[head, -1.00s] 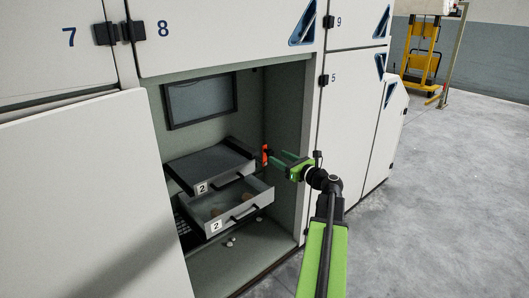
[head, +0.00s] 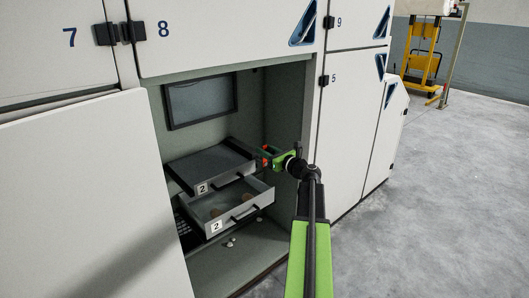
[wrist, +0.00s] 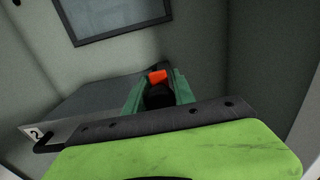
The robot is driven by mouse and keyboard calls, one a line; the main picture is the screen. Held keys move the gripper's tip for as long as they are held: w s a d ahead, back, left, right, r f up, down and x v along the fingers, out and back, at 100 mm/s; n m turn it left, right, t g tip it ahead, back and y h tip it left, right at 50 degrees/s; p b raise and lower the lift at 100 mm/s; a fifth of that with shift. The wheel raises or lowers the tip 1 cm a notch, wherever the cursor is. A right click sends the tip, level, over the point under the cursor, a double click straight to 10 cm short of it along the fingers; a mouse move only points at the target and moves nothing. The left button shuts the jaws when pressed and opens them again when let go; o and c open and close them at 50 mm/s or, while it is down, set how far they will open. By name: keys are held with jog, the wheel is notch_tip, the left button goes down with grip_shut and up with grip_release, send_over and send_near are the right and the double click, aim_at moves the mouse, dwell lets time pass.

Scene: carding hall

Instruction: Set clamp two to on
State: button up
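A small orange-red piece (head: 265,161), seemingly the clamp's handle, is at the right side of the cabinet recess, beside the drawers. In the wrist view the orange tip (wrist: 157,76) shows above a dark part (wrist: 160,96). My gripper (head: 268,157) has reached into the recess at this piece. In the wrist view its green fingers (wrist: 158,88) stand apart, one on each side of the dark part. I cannot tell whether they touch it. No number on the clamp is readable, and the fingers hide part of it.
Two drawers marked 2, an upper grey one (head: 178,168) and a lower open one (head: 208,217), jut out left of my gripper. A dark screen (head: 201,101) hangs on the back wall. Small round pieces (head: 230,243) lie on the recess floor. Open floor (head: 450,200) lies to the right.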

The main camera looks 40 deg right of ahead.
grip_shut()
dwell(1.0)
